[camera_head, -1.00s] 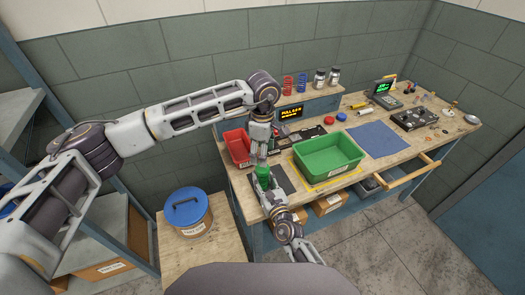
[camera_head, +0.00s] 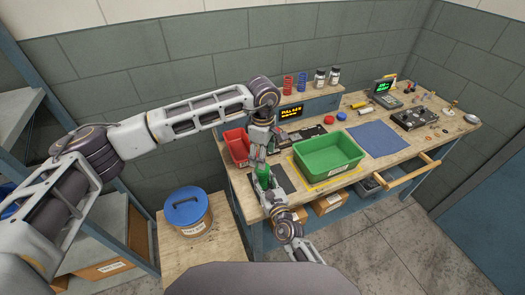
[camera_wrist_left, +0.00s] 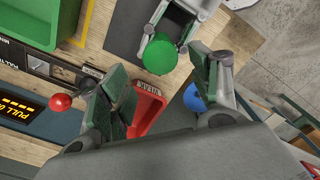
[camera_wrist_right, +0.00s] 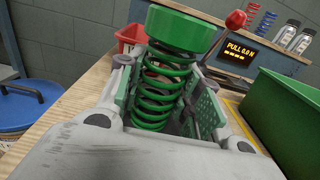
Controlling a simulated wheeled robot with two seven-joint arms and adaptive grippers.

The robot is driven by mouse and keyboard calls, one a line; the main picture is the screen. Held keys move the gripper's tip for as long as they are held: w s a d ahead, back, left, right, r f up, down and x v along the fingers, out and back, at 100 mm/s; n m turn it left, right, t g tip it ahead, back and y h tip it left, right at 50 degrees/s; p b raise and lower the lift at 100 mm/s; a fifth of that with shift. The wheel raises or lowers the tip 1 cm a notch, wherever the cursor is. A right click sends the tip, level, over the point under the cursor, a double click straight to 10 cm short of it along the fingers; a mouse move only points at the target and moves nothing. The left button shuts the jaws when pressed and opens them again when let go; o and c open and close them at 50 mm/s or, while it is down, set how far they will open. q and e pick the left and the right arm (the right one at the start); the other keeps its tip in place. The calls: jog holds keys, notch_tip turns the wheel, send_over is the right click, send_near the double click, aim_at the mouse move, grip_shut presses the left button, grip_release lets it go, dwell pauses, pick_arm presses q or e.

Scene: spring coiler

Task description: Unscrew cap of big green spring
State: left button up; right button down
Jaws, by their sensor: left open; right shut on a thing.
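The big green spring (camera_wrist_right: 156,95) stands between the fingers of my right gripper (camera_wrist_right: 160,112), which is shut on its coils. A green cap (camera_wrist_right: 180,27) sits on top of the spring. In the left wrist view the cap (camera_wrist_left: 159,55) shows as a green disc just beyond the open fingers of my left gripper (camera_wrist_left: 165,85); the fingers are apart from it. In the head view the spring (camera_head: 263,175) is a small green shape at the left end of the bench, with my left gripper (camera_head: 260,158) above it and my right gripper (camera_head: 270,192) below.
A green bin (camera_head: 328,167) stands right of the grippers, and a red bin (camera_head: 236,146) stands left. A display (camera_head: 291,112) and other springs are behind. A lidded bucket (camera_head: 188,212) stands at left. The blue mat (camera_head: 378,139) is clear.

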aim_at(263, 178)
pick_arm(q)
jog(key=shift+f, duration=3.25)
jog(key=c, duration=1.1)
jog(key=n, duration=0.4)
jog(key=shift+n, duration=0.3)
jog(key=n, duration=0.4)
jog(key=shift+n, duration=0.4)
jog(key=shift+r, duration=1.15)
